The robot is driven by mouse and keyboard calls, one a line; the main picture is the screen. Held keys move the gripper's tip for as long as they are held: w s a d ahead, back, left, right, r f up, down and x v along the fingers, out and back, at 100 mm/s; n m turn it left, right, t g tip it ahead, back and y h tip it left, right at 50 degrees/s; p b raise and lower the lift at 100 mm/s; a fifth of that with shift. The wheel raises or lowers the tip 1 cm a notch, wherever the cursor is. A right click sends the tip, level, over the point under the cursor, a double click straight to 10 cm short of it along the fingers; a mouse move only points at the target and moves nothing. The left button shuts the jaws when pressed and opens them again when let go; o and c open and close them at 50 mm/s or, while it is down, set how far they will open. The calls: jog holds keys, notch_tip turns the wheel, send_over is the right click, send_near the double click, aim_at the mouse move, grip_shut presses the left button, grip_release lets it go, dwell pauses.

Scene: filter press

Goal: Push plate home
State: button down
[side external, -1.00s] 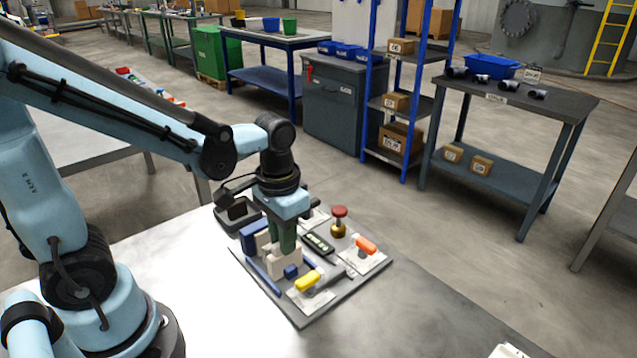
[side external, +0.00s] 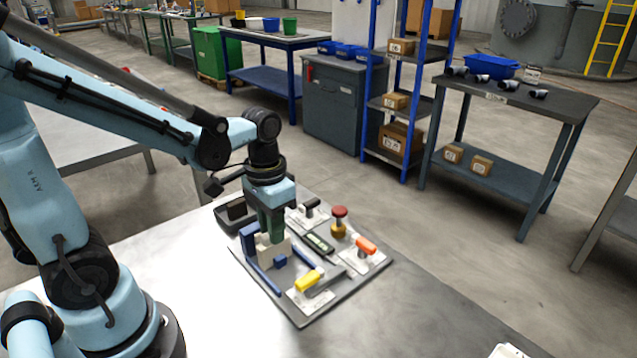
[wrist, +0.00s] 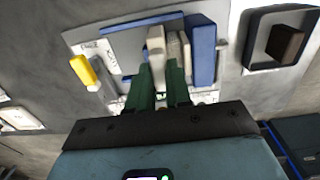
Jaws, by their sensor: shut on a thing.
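A cream plate (side external: 279,250) stands upright between two blue rails (side external: 262,276) of a small press on a grey board. My gripper (side external: 272,228) points down with its green fingers over the plate. The plate's top also shows at the fingers in the wrist view (wrist: 156,42), where my gripper (wrist: 162,80) is shut on it. Other cream plates (side external: 261,242) stand behind it, close to an upright blue end block (side external: 249,237). The block also shows at the right of the plates in the wrist view (wrist: 203,50). The fingers hide whether the plates touch.
A yellow handle (side external: 308,280) and an orange handle (side external: 365,245) stand at the board's front and right. A red knob (side external: 340,212) and a black handle (side external: 311,204) stand behind. A dark tray (side external: 226,219) holding a block lies beyond.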

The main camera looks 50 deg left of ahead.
jog(key=c, duration=1)
grip_release()
jog(key=shift+a, duration=0.2)
jog(key=shift+c, duration=0.2)
jog(key=shift+r, duration=0.1)
notch_tip(320, 180, up, 12)
jog(key=t, duration=0.7)
send_over(284, 258)
notch_tip(284, 258, down, 5)
jog(key=shift+f, duration=0.2)
